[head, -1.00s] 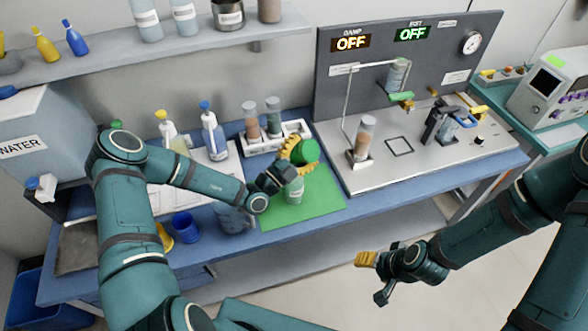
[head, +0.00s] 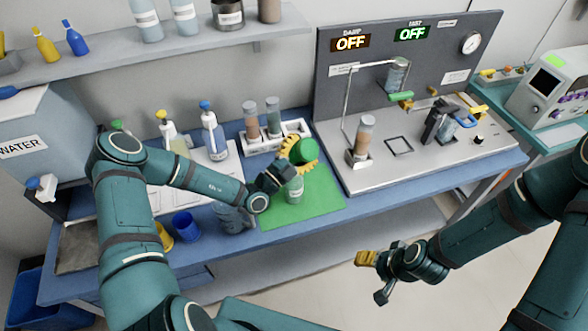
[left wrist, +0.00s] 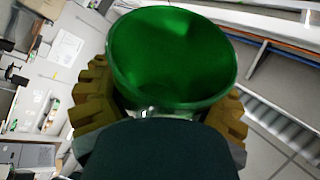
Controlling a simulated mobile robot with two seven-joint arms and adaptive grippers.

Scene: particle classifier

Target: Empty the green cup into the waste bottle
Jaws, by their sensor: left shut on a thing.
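The green cup (head: 306,150) is held by my left gripper (head: 299,156), whose yellow fingers are shut around it. The cup is raised above the green mat and looks tilted. In the left wrist view the cup (left wrist: 174,58) has its wide mouth towards the camera; its green inside shows no clear contents. A labelled bottle (head: 294,191), probably the waste bottle, stands on the green mat (head: 322,205) just below the cup and gripper. Its top is partly hidden by the gripper. My right gripper (head: 367,258) is away from the bench, over the floor; its finger gap is unclear.
A white rack (head: 262,147) with two vials stands behind the mat. A blue cup (head: 186,226) is near the front edge. The metal-topped station (head: 430,150) is on the right.

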